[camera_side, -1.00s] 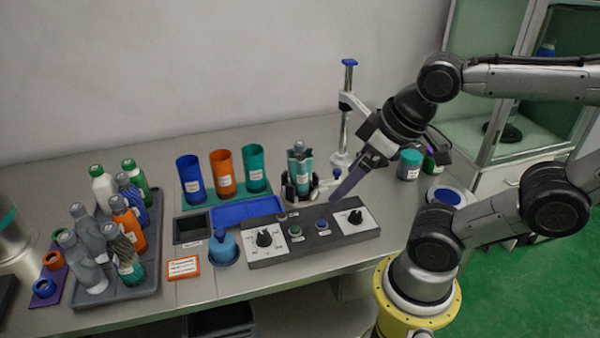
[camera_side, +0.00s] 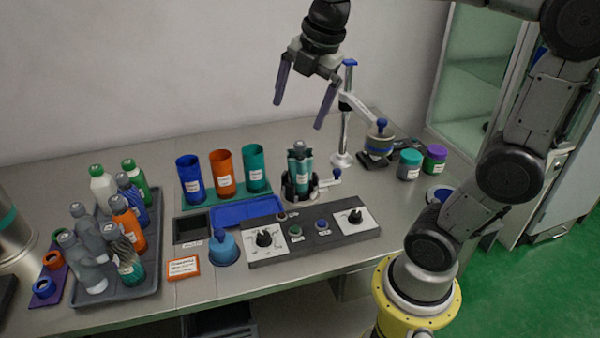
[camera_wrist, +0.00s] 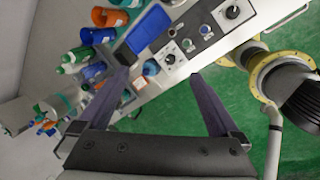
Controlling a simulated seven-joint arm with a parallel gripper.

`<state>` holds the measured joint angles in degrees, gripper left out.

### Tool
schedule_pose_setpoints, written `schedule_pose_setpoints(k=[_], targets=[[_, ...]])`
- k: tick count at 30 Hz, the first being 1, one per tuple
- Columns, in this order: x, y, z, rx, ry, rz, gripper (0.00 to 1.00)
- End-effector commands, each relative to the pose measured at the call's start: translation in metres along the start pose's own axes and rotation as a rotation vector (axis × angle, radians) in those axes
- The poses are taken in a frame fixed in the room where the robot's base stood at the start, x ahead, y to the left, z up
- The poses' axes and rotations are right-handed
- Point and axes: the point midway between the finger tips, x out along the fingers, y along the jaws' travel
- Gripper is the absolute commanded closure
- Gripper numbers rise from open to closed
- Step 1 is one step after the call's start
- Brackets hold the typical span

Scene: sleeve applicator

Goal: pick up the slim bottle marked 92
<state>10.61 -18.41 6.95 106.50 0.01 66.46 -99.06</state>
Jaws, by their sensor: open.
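Several bottles stand crowded in a dark grey tray (camera_side: 115,297) at the left in the side view. A teal bottle (camera_side: 300,170) stands in a black holder at the middle. No number is legible, so I cannot tell which bottle is marked 92. My gripper (camera_side: 298,115) is open and empty, high above the bench near the post. Its open fingers also show in the wrist view (camera_wrist: 158,73).
Blue (camera_side: 190,178), orange (camera_side: 223,175) and teal (camera_side: 255,170) cups stand in a row at the back. A post with an arm (camera_side: 346,120) rises beside the holder. A control panel (camera_side: 310,240) with knobs lies in front. Two jars (camera_side: 409,165) stand right.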

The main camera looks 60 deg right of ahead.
Motion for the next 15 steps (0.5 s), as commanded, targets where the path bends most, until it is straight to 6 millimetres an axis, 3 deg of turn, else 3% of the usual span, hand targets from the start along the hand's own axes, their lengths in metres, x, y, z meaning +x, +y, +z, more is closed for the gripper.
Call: schedule_pose_setpoints(k=[3, 7, 12, 15], targets=[[0.025, 0.038, 0.036, -0.162, -0.001, -0.086, 0.01], [0.061, 0.065, 0.079, -0.263, 0.021, -0.168, 0.01], [0.110, 0.074, 0.129, -0.212, 0.048, -0.250, 0.01], [0.132, 0.068, 0.146, -0.172, 0.063, -0.289, 0.01]])
